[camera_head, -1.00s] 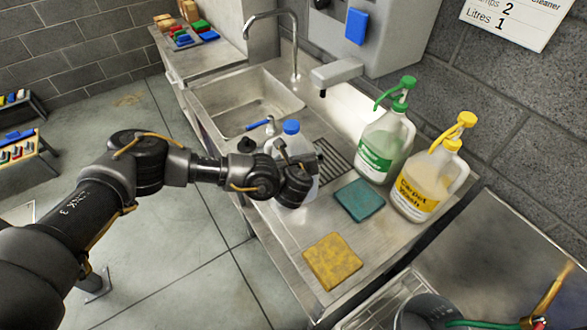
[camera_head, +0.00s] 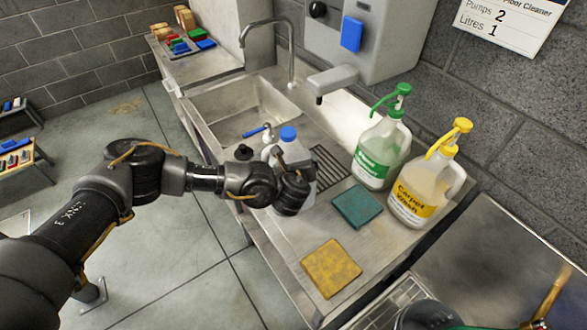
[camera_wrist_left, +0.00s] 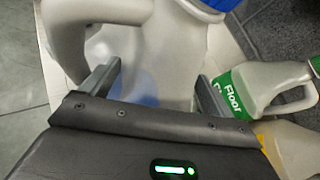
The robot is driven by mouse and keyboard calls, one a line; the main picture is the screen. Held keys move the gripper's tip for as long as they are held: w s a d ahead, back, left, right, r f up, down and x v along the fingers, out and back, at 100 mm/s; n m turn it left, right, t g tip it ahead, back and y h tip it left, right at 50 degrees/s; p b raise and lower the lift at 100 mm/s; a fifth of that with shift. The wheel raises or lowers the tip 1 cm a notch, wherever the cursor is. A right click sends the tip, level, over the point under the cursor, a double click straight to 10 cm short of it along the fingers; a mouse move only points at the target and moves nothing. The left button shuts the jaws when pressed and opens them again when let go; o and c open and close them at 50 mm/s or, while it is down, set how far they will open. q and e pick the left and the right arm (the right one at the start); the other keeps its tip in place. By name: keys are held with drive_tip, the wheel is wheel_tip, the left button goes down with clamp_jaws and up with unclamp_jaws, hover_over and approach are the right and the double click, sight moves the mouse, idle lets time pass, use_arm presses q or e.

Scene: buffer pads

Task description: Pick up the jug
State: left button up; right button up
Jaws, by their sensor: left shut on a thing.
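The jug (camera_head: 305,160) is a pale translucent container with a blue cap (camera_head: 288,133). In the head view it stands by the drain grille beside the sink, partly hidden behind my left gripper (camera_head: 285,160). In the left wrist view the jug (camera_wrist_left: 150,62) fills the space between the two fingers of my left gripper (camera_wrist_left: 160,85), which is shut on it. Its handle loops at the upper left there. Whether its base touches the counter is hidden. My right gripper is not clearly seen; only dark parts of mine show at the bottom right of the head view.
A green-labelled jug (camera_head: 378,158) and a yellow-labelled jug (camera_head: 420,198) with pumps stand to the right. A teal pad (camera_head: 357,206) and a yellow pad (camera_head: 331,268) lie on the metal counter (camera_head: 285,232). The sink (camera_head: 232,118) and tap (camera_head: 290,50) are behind.

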sight(281, 141)
use_arm(q)
drive_tip(key=shift+r, duration=0.2)
drive_tip(key=shift+w+r, duration=0.1)
drive_tip(key=shift+r, duration=1.05)
drive_tip(key=s+a+r, duration=0.1)
drive_tip(key=r, duration=0.1)
drive_tip(key=s+a+r, duration=0.1)
drive_tip(key=a+r, duration=0.1)
drive_tip(key=s+a+r, duration=0.1)
drive_tip(key=r, duration=0.1)
drive_tip(key=shift+s+a+r, duration=0.2)
drive_tip(key=shift+s+r, duration=0.05)
drive_tip(key=shift+r, duration=0.15)
drive_tip(key=shift+c, duration=0.3)
drive_tip(key=s+a+r+p, duration=0.1)
drive_tip(key=s+a+r, duration=0.2)
drive_tip(key=s+a, duration=0.2)
drive_tip(key=shift+s+a+r, duration=0.15)
drive_tip(key=shift+a+r, duration=0.2)
drive_tip(key=shift+a, duration=0.5)
drive_tip(key=w+a+y+b, duration=0.1)
drive_tip(key=w+a+b, duration=0.1)
drive_tip(key=a+b, duration=1)
drive_tip(key=shift+a+n, duration=0.15)
drive_tip(key=shift+n, duration=0.25)
drive_tip(key=shift+f, duration=0.1)
